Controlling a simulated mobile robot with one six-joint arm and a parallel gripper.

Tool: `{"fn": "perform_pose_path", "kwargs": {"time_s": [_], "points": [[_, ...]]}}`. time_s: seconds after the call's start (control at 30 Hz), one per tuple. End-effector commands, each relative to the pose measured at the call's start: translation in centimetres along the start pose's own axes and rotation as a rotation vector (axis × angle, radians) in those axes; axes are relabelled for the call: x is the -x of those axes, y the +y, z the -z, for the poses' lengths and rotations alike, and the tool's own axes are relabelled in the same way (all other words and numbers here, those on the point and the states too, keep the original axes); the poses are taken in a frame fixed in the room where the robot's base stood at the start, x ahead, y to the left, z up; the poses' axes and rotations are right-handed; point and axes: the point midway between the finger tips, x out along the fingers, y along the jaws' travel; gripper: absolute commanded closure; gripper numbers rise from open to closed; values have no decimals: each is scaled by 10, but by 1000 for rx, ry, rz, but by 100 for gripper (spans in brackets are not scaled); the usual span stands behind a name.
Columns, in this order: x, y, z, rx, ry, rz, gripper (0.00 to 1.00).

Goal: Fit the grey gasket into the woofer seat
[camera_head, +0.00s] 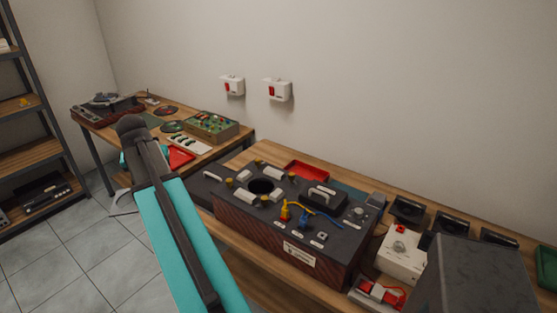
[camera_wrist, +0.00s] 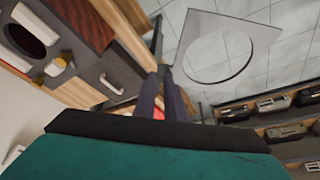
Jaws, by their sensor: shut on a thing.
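The grey gasket (camera_wrist: 203,21) is a thin square plate with a large round hole, seen in the wrist view. My gripper (camera_wrist: 165,72) is shut on one corner of it and holds it over the tiled floor, away from the cabinet. In the head view my arm hides the gripper, and part of the gasket (camera_head: 121,212) shows left of the arm. The woofer seat (camera_head: 261,187) is a dark round opening in the top of the speaker cabinet (camera_head: 285,238). It also shows at the left of the wrist view (camera_wrist: 24,37).
White-and-amber clamps stand around the opening, with yellow and blue wires nearby on the cabinet. A red tray (camera_head: 306,171) lies behind. A white box (camera_head: 403,253) and black units crowd the right. A second bench (camera_head: 215,151) holds a turntable. Shelving (camera_head: 30,105) stands at left.

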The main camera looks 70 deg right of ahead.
Motion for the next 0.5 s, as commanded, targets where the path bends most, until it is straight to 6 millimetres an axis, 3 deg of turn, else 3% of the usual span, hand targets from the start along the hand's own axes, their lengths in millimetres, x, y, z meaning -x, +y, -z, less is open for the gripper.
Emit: {"fn": "perform_pose_path", "kwargs": {"time_s": [0.03, 0.5], "points": [[-2, 19, 7, -37, 0, -16, 100], [-17, 179, 35, -356, 3, -142, 100]]}}
